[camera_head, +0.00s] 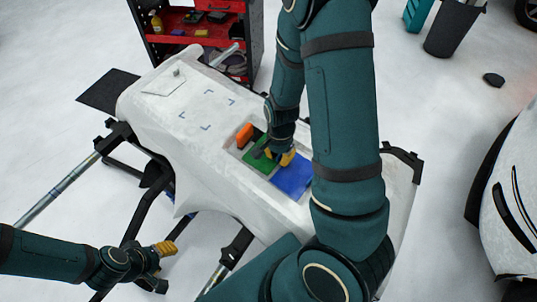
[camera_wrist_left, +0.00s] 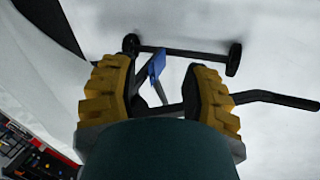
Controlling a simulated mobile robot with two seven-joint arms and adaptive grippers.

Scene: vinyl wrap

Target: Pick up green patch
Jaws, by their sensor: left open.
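The green patch (camera_head: 259,160) lies in a recessed tray (camera_head: 238,152) on the white covered panel, between an orange piece and a blue patch. My right gripper (camera_head: 281,157) is down at the tray, over the right side of the green patch, with its yellow fingers partly hidden by the wrist. I cannot tell whether it touches or grips the patch. My left gripper (camera_head: 165,248) is off the panel at lower left, far from the patch. It is open and empty in the left wrist view (camera_wrist_left: 158,68).
The orange piece (camera_head: 245,135) and blue patch (camera_head: 293,177) share the tray. Corner marks surround a bare area (camera_head: 207,109) of the panel. Stand bars (camera_head: 70,178) stick out at left. A red tool cart (camera_head: 180,22) is behind; a white car body (camera_head: 512,190) is right.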

